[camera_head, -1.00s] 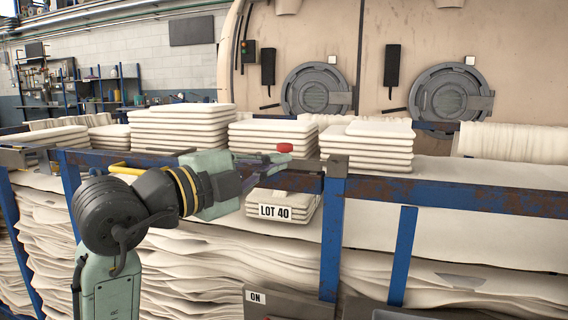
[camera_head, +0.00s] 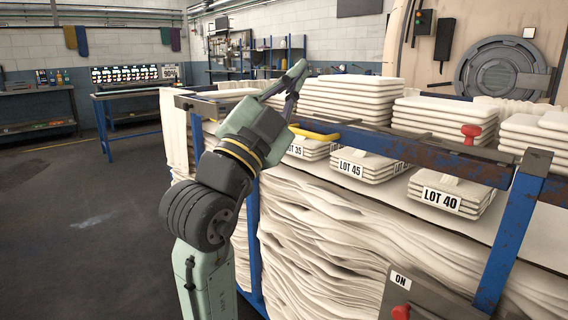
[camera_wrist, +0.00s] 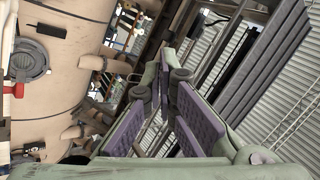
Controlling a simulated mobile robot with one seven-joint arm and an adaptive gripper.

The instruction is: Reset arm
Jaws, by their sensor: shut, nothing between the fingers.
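My gripper (camera_head: 299,70) is raised at the end of my arm in the head view, fingers pointing up and to the right above the rail of the fabric cart. The fingers are shut and empty. In the wrist view my gripper (camera_wrist: 165,62) shows its purple-padded fingers converging at the tips, with nothing held. The tips look clear of the folded fabric stack (camera_head: 350,98) behind them; the exact gap cannot be told.
A blue rail (camera_head: 420,152) with a yellow handle (camera_head: 314,134) runs beside my arm. Labelled stacks, LOT 45 (camera_head: 365,166) and LOT 40 (camera_head: 450,196), lie below it. A red knob (camera_head: 471,131) stands at the right. Open floor (camera_head: 90,220) lies left.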

